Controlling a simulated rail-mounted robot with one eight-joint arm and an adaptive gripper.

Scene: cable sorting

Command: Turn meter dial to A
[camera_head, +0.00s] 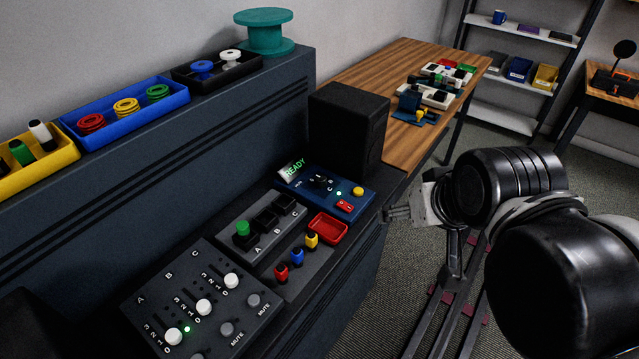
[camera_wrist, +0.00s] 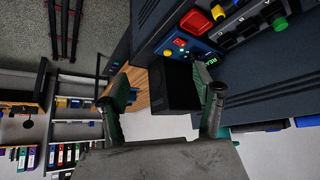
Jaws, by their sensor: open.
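The blue meter box (camera_head: 336,195) sits on the dark console beside the black box, with a lit green READY display (camera_head: 294,168). Its black dial (camera_head: 319,182) has small white letters around it; B and C are legible, but I cannot tell where it points. My gripper (camera_head: 392,213) is open and empty, to the right of the meter and apart from it, by the console's right edge. In the wrist view, my gripper's two fingers (camera_wrist: 162,74) are spread wide. The meter (camera_wrist: 183,47) shows beyond them near the top, its dial too small to read.
A red tray (camera_head: 328,227), a socket block (camera_head: 262,232) with a green plug, several coloured plugs (camera_head: 297,252) and a slider panel (camera_head: 203,306) lie left and in front of the meter. A tall black box (camera_head: 349,130) stands behind it. A wooden table (camera_head: 390,68) extends beyond.

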